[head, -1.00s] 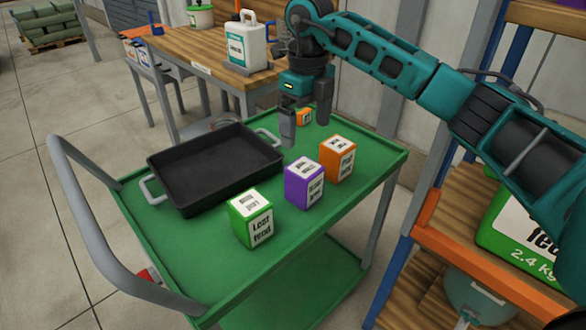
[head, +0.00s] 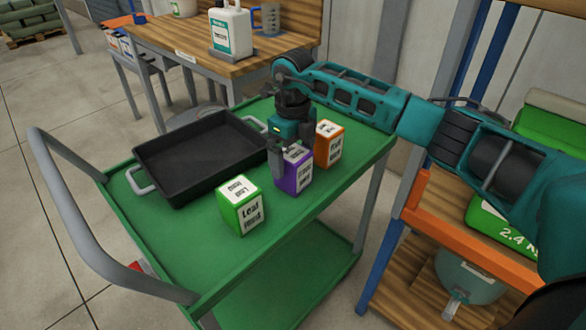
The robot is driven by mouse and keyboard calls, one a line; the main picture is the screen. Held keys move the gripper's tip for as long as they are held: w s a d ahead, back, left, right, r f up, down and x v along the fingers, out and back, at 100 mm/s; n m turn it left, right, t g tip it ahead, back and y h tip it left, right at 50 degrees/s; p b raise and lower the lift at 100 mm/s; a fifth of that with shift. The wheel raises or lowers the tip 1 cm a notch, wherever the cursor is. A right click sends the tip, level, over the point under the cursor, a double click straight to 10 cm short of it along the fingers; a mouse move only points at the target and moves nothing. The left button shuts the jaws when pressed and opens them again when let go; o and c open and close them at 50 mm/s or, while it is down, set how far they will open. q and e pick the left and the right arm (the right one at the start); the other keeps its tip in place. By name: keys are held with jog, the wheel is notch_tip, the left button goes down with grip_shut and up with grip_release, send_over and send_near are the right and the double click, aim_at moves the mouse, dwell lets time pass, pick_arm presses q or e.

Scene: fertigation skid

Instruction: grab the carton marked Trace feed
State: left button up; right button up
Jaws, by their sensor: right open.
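The purple carton (head: 293,178) stands on the green cart top between a green carton and an orange one. Its front label is small and partly blurred but appears to read Trace feed. My right gripper (head: 289,157) points down at the carton's top, with its jaws open. One finger hangs over the carton's left rear side; the other is hard to make out. The gripper covers part of the carton's top, and I cannot tell whether it touches. My left gripper is out of view.
The green Leaf feed carton (head: 240,212) stands to the left and nearer. The orange carton (head: 329,146) stands close on the right, farther back. A black tray (head: 185,160) fills the cart's left. A shelf rack (head: 475,255) stands to the right. The cart's front is clear.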

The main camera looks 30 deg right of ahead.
jog(key=shift+f, duration=0.35)
jog(key=shift+r, duration=0.1)
jog(key=c, duration=1.3)
